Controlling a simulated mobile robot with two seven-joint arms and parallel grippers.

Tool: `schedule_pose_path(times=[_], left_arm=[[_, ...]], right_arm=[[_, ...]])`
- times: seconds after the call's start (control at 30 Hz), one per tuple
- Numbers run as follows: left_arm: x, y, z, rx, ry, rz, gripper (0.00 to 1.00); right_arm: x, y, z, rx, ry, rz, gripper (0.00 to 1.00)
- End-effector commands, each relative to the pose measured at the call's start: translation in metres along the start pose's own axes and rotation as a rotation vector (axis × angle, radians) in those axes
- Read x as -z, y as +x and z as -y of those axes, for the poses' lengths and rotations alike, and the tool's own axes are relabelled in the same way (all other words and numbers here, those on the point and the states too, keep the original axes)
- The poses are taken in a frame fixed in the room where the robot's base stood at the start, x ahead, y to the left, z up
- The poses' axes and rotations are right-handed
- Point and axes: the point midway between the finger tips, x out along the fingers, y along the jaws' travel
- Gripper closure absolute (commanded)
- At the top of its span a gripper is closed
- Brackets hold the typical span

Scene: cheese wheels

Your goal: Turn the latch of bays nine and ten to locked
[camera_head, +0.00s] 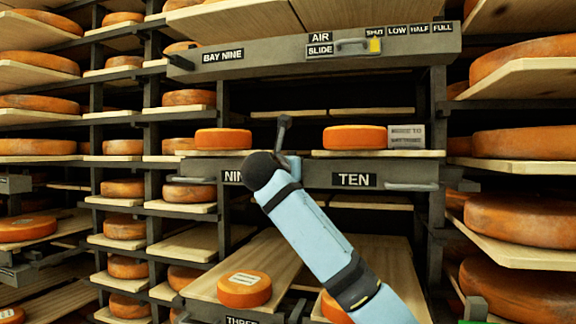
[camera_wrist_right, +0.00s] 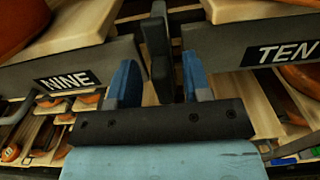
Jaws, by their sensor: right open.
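The latch (camera_head: 283,132) is a dark grey lever between the bay NINE front and the bay TEN front (camera_head: 355,180). Its arm stands roughly upright above the fronts. In the right wrist view the latch (camera_wrist_right: 158,45) is a dark upright bar between the two front panels. My right gripper (camera_wrist_right: 160,82) is open, its blue fingers on either side of the bar's lower end, with a gap visible on each side. In the head view this gripper (camera_head: 292,165) is mostly hidden behind my wrist and covers part of the NINE label. My left gripper is not in view.
Cheese wheels sit on boards behind both fronts, one on the left (camera_head: 223,139) and one on the right (camera_head: 355,137). A grey beam (camera_head: 250,57) with an AIR SLIDE runs above. Lower boards (camera_head: 290,255) carry more wheels. Shelves crowd both sides.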

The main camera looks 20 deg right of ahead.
Motion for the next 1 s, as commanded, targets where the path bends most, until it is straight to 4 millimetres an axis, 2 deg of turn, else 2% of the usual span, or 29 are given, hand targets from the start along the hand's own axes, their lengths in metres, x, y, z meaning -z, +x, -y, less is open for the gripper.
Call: schedule_pose_path(times=[0.27,0.4,0.47,0.77,1.0], left_arm=[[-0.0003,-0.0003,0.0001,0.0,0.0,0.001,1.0],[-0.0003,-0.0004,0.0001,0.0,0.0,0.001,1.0],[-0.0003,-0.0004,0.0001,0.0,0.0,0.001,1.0],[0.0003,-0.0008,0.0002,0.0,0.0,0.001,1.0],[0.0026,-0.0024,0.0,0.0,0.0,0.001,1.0]], right_arm=[[0.0003,0.0016,0.0001,0.0,0.0,0.0,0.55],[0.0002,0.0014,0.0001,0.0,0.0,0.0,0.88],[0.0002,0.0014,0.0001,0.0,0.0,0.0,1.0],[-0.0001,0.0012,0.0004,0.0,0.021,0.0,1.0],[-0.0003,0.0011,0.0026,-0.001,0.132,-0.001,1.0]])
